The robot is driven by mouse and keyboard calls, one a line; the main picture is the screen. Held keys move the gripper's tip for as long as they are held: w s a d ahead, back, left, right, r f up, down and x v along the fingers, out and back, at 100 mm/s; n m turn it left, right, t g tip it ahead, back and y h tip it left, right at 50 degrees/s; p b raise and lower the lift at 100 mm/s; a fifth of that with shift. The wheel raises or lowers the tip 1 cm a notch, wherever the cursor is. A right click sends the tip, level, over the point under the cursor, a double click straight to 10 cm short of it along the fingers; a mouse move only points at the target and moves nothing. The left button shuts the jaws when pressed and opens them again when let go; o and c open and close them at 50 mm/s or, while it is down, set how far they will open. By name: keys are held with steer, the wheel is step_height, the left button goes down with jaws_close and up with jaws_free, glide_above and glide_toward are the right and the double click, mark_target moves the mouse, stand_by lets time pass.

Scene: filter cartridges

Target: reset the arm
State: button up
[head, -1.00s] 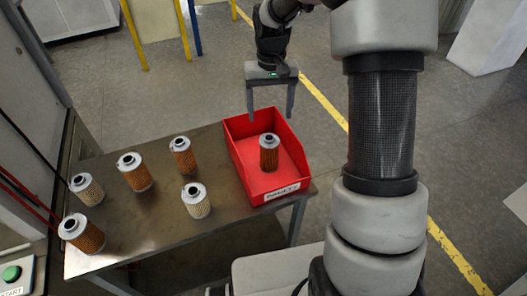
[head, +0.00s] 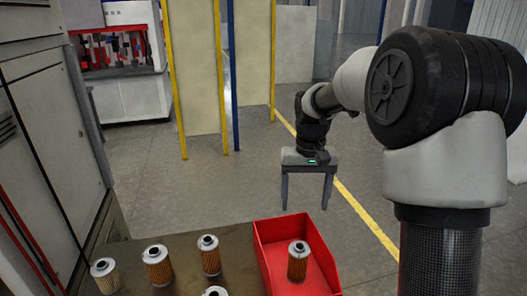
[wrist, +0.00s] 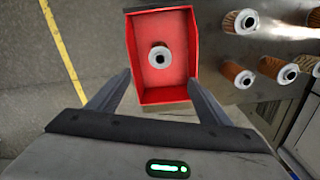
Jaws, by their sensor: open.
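My gripper (head: 307,190) is open and empty, raised above and behind the red bin in the head view. In the wrist view its two fingers (wrist: 157,98) stand apart, with the red bin (wrist: 181,94) beyond them. The red bin (head: 268,258) sits at the right end of the table. One orange-brown filter cartridge with a grey cap (head: 298,264) stands upright in it. The wrist view shows this cartridge (wrist: 160,58) from above, apart from the fingers.
Several cartridges stand on the metal table (head: 181,249) left of the bin, some orange-brown like this one (head: 158,268), one pale (head: 105,277). A tall grey cabinet (head: 40,110) is at the left. Yellow posts (head: 174,80) and panels stand behind. The floor behind the bin is clear.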

steer(key=s+r+t, duration=0.3)
steer(key=s+r, duration=0.8)
steer(key=s, duration=0.3)
steer(key=s+t, duration=0.2)
steer(key=s, duration=0.9)
steer(key=shift+s+f+n, duration=0.3)
steer(key=shift+f+n, duration=0.05)
steer(key=shift+n, duration=0.05)
